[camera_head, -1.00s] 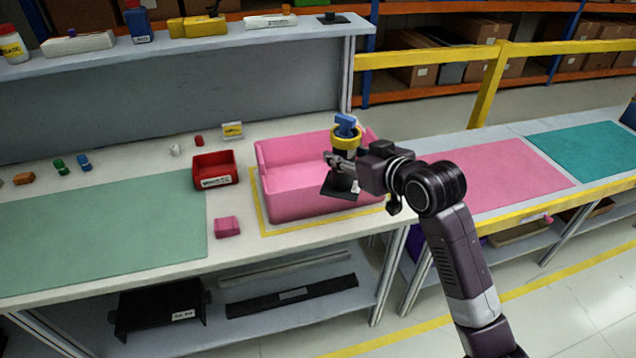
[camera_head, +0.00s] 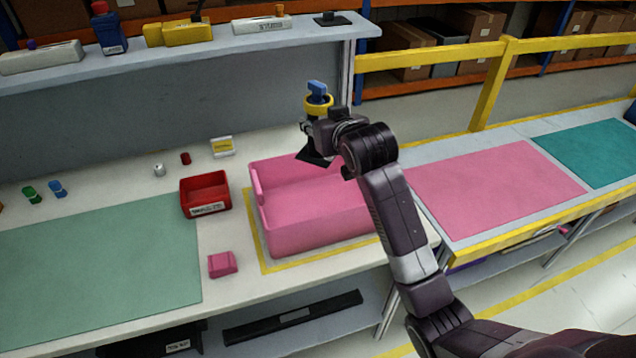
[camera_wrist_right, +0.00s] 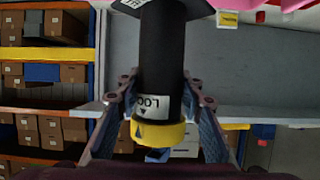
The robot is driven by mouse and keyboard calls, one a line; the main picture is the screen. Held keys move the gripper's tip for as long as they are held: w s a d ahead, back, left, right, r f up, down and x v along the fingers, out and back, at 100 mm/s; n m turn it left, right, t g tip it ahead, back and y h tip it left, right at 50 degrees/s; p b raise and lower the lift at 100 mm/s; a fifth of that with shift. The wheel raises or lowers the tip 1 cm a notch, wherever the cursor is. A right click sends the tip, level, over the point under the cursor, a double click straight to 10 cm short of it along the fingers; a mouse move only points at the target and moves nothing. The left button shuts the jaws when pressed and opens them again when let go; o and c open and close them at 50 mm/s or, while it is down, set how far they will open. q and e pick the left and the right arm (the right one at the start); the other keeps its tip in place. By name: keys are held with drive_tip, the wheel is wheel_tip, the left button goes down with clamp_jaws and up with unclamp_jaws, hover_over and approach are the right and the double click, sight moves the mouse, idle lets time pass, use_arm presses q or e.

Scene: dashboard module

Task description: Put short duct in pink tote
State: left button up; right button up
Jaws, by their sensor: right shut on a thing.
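A black tube that looks like the short duct (camera_head: 309,155) has a yellow collar, a blue top piece and a dark flange at its lower end. My right gripper (camera_head: 312,126) is shut on it and holds it roughly upright above the back part of the pink tote (camera_head: 315,232). In the right wrist view the tube (camera_wrist_right: 161,60) sits between both fingers of the gripper (camera_wrist_right: 157,100), with a white label near the yellow collar. The tote stands on the workbench inside a yellow outline; its visible inside looks empty, and my arm hides its right end. My left gripper is not in view.
A red bin (camera_head: 206,196) stands left of the tote, with a pink block (camera_head: 222,264) in front. A small yellow-and-white sign (camera_head: 222,147) stands behind. A raised shelf (camera_head: 200,52) runs along the bench's back. A pink mat (camera_head: 490,190) lies on the right-hand table.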

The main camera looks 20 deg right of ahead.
wheel_tip(320, 180, down, 7)
drive_tip(key=shift+s+f+p, duration=0.15)
drive_tip(key=shift+f+p, duration=0.05)
drive_tip(key=shift+p, duration=0.1)
wheel_tip(320, 180, down, 9)
drive_tip(key=shift+r, duration=0.1)
drive_tip(key=o, duration=1.2)
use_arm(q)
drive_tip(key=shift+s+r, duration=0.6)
